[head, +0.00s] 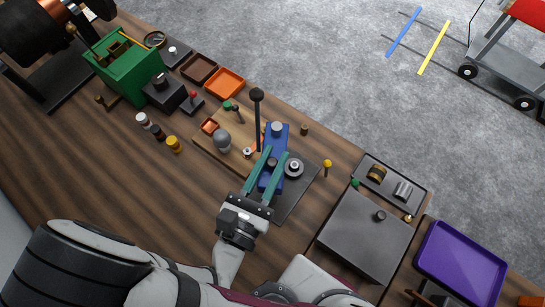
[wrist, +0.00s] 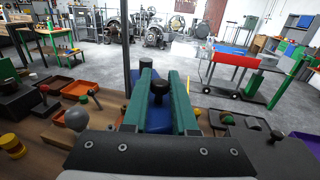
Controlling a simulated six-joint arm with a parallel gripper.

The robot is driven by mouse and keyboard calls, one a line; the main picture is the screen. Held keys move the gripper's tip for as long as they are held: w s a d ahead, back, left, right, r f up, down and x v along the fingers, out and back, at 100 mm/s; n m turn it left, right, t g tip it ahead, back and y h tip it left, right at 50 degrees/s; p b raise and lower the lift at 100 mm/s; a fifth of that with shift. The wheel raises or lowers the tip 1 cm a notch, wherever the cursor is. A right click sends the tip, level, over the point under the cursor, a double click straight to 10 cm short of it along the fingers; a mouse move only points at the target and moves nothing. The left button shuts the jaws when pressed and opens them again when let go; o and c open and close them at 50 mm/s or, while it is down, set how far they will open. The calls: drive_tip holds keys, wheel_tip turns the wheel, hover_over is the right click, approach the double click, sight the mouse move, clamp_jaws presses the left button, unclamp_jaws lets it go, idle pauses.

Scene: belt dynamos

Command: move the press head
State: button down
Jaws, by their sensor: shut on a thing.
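The blue press (head: 277,138) stands on a dark base plate (head: 298,200) at the middle of the bench. Its press head carries a dark round knob (head: 271,163), which shows between my fingers in the wrist view (wrist: 158,88). My gripper (head: 277,152), with two teal fingers, is shut on the press head, one finger on each side. The exact contact is partly hidden by the fingers. A tall lever (head: 257,120) with a black ball top rises just left of the fingertips.
A yellow-topped pin (head: 327,165), a grey plate box (head: 368,235) and a purple tray (head: 460,262) lie further right.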

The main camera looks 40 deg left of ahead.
drive_tip(key=c, duration=0.7)
unclamp_jaws()
drive_tip(key=shift+s, duration=0.1)
drive_tip(key=v, duration=1.5)
drive_tip(key=shift+s, duration=0.3)
drive_tip(key=shift+c, duration=0.2)
